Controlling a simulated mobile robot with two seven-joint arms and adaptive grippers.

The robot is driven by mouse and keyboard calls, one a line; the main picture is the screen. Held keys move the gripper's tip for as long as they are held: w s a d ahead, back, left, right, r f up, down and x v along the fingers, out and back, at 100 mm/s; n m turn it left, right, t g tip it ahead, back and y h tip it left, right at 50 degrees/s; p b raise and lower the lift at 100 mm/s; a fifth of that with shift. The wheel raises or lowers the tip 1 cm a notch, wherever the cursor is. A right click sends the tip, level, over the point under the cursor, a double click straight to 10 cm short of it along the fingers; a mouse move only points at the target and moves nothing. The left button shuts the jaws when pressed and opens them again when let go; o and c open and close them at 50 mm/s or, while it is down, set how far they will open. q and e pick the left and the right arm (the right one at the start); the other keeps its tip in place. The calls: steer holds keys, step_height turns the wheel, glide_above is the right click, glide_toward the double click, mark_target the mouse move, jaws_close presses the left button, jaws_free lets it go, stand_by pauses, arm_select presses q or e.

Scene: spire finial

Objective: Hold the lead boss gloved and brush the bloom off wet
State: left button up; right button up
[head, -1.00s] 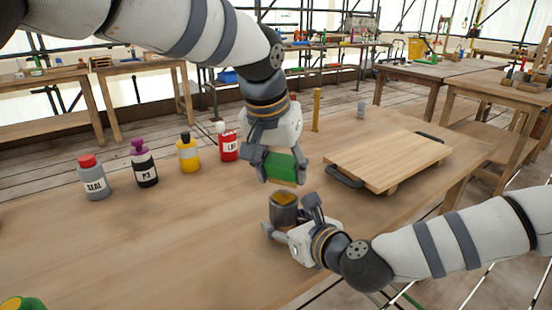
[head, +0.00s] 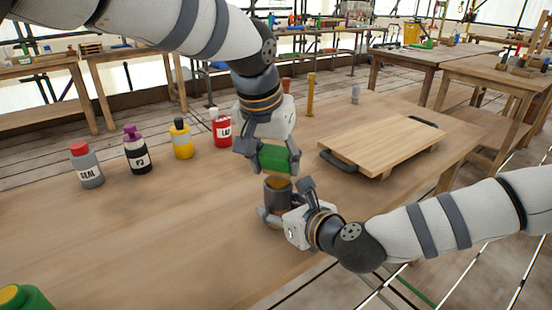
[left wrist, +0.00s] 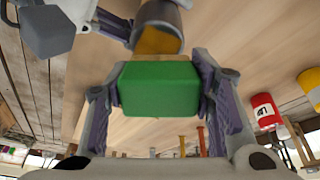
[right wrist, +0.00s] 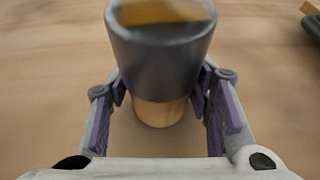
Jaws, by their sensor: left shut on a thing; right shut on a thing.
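The lead boss (head: 277,196) is a dark grey, cup-like cylinder with an ochre top, upright over the workbench. In the right wrist view, its grey body (right wrist: 160,58) sits above a tan lower part (right wrist: 158,112) between my right gripper's fingers. My right gripper (head: 283,212) is shut on it from the right. My left gripper (head: 268,155) is shut on a green block-like brush (head: 276,158), with a tan strip along its underside. The brush is just above the boss's top; I cannot tell whether they touch. The left wrist view shows the brush (left wrist: 160,90) close to the boss (left wrist: 168,18).
Several bottles stand left on the bench: grey (head: 86,166), dark with purple cap (head: 137,150), yellow (head: 181,140) and red (head: 221,128). A wooden board (head: 380,138) lies to the right. A green object (head: 22,297) sits front left.

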arm_select(q)
steer(key=shift+f, duration=0.5)
stand_by(0.3)
